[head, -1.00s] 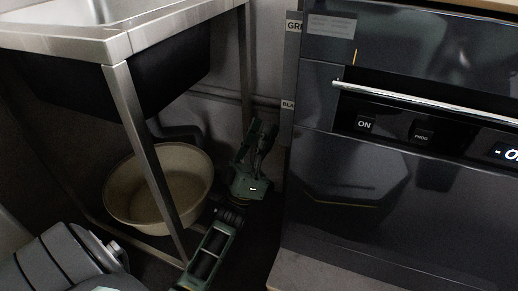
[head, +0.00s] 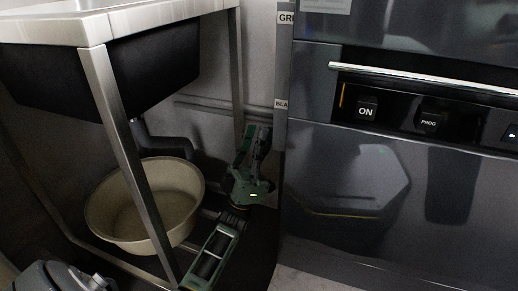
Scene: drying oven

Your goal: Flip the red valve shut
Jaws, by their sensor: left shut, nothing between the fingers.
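I see no red valve in the head view; it may be hidden or out of frame. My left gripper (head: 256,134) is dark green and reaches into the narrow gap between the sink stand and the dark appliance. Its fingers point away and upward, close to the back wall and the stand's rear leg. It is shut with nothing visible in it, though its fingertips are dark and hard to make out. I cannot tell whether it touches anything. My right gripper is not in view.
The metal sink stand (head: 128,158) is at the left, with a beige basin (head: 180,190) under it. A pipe (head: 215,106) runs along the back wall. The dark appliance (head: 400,190) with its bar handle (head: 430,77) fills the right. The gap between is tight.

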